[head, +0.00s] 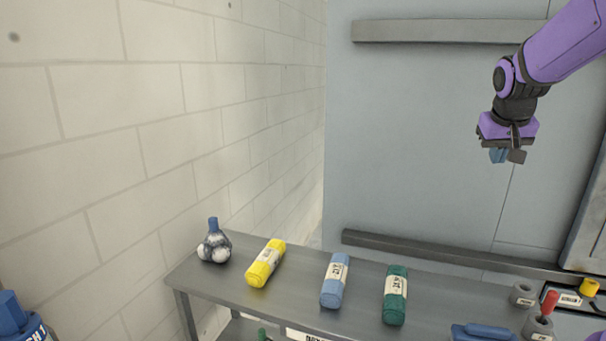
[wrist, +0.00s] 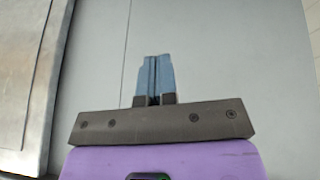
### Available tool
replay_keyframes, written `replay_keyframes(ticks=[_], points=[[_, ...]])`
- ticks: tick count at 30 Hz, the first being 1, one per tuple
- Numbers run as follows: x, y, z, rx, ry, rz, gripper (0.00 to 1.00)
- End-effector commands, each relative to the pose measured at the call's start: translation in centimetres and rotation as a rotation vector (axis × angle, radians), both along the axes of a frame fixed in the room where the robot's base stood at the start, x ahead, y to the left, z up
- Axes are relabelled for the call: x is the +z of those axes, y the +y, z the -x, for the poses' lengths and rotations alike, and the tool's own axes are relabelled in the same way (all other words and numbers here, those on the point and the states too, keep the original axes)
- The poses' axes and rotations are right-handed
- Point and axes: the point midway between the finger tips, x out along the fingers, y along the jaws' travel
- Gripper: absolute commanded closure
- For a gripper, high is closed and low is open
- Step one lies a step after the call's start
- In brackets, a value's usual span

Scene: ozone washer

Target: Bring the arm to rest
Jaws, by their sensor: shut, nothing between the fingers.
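My gripper (head: 506,156) hangs from my purple arm at the upper right of the head view, well above the table and in front of the grey wall panel. In the wrist view my gripper (wrist: 153,75) has its two blue fingers side by side, shut, with nothing held. Nothing touches the gripper.
A grey table (head: 225,278) runs below with a yellow roll (head: 265,263), a blue roll (head: 335,280), a green roll (head: 395,295) and a netted bundle (head: 214,245). Grey holders (head: 523,295) stand at the right. A ledge (head: 440,31) juts from the panel. Air around the gripper is clear.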

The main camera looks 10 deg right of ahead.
Motion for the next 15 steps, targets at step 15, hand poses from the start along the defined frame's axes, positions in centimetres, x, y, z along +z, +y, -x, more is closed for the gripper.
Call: replay_keyframes(ticks=[15], points=[[0.4, 20.0, 12.0, 0.355, -0.041, -0.117, 1.00]])
